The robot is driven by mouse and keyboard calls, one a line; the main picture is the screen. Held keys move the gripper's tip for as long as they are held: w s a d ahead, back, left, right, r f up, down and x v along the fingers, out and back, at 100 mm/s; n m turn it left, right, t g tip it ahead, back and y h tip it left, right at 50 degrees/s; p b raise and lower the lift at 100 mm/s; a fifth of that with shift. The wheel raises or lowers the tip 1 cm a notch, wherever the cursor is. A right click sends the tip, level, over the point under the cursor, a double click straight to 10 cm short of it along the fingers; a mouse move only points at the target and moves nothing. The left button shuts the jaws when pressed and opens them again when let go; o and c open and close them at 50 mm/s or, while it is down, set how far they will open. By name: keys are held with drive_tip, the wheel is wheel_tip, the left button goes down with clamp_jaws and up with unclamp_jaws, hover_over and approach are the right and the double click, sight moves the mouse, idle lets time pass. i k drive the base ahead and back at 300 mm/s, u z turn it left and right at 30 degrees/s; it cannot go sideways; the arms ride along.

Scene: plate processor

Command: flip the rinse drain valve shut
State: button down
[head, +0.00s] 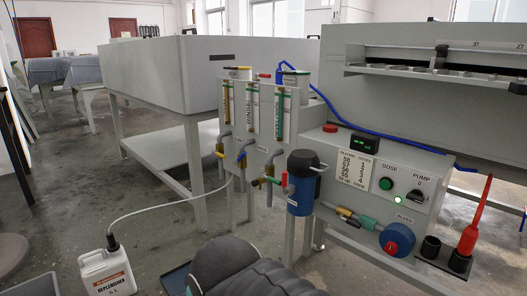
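Several small valves sit low on the grey panel below three clear upright tubes. A valve with a yellow handle (219,154) is at the left, and one with a blue handle (241,156) is right of it. I cannot read which valve is the rinse drain, nor tell clearly which are open or shut.
The blue canister (300,190) with a black top stands right of the valves. A control box (385,185) has a green button, a pump knob and a blue round cap (397,239). A red-handled tool (475,220) stands at right. A white replenisher jug (106,273) with a hose is on the floor.

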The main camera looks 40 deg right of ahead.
sight(244, 154)
drive_tip(key=z, duration=0.5)
drive_tip(key=k, duration=1.15)
drive_tip(key=z, duration=1.05)
drive_tip(key=i, duration=1.15)
drive_tip(key=u, duration=0.45)
drive_tip(key=i, duration=0.65)
drive_tip(key=u, duration=1.05)
drive_tip(key=i, duration=0.2)
drive_tip(key=u, duration=0.15)
